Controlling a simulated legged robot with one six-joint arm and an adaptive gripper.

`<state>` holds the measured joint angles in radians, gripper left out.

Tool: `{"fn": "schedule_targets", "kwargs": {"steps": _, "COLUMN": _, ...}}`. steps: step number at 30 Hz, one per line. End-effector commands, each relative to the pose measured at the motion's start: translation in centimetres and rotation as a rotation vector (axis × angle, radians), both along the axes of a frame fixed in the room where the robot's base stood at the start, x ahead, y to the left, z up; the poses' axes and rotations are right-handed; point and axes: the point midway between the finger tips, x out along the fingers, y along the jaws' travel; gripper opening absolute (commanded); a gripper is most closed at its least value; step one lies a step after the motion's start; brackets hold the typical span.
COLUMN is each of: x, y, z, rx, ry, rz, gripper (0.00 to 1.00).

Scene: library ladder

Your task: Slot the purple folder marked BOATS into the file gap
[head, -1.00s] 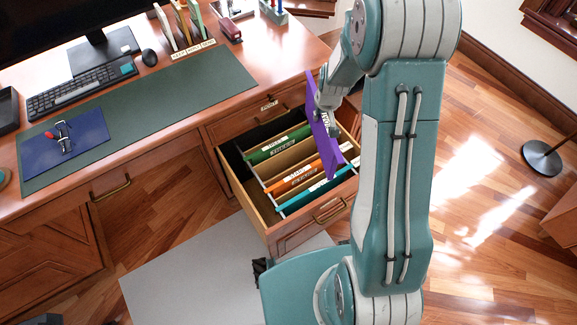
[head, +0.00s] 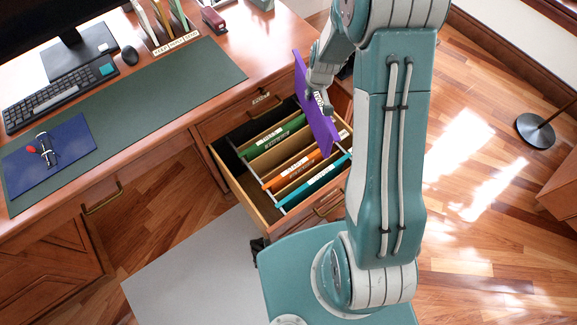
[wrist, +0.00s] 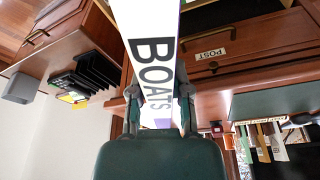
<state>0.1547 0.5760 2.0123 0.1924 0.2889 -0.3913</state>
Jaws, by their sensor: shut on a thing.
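The purple folder (head: 311,105) is held by my gripper (head: 321,100) above the right side of the open file drawer in the head view. In the wrist view my gripper (wrist: 159,103) is shut on the folder's white label edge (wrist: 150,60), which reads BOATS. The folder stands tilted, with its lower corner near the hanging files. The open drawer (head: 240,198) holds green (head: 275,139), orange (head: 292,172) and teal (head: 313,183) labelled files with spaces between them. My gripper and the folder partly hide the drawer's right side.
A closed drawer labelled POST shows in the wrist view (wrist: 260,62). A lamp base (head: 535,130) stands on the floor at right.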

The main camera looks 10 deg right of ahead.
Motion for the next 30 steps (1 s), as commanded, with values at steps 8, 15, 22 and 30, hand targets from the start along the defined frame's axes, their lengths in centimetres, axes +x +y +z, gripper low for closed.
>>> {"fn": "schedule_targets", "kwargs": {"steps": 8, "x": 0.3, "y": 0.7, "z": -1.5, "rx": -0.001, "ry": 0.001, "rz": 0.182, "gripper": 0.00}}
{"fn": "schedule_targets", "kwargs": {"steps": 15, "x": 0.7, "y": 1.2, "z": -3.0, "rx": 0.001, "ry": 0.000, "rz": 0.366, "gripper": 0.00}}
{"fn": "schedule_targets", "kwargs": {"steps": 22, "x": 1.1, "y": 2.0, "z": -4.7, "rx": 0.002, "ry": 0.000, "rz": 0.585, "gripper": 0.00}}
{"fn": "schedule_targets", "kwargs": {"steps": 30, "x": 1.7, "y": 3.5, "z": -7.3, "rx": 0.002, "ry": 0.000, "rz": 0.926, "gripper": 0.00}}
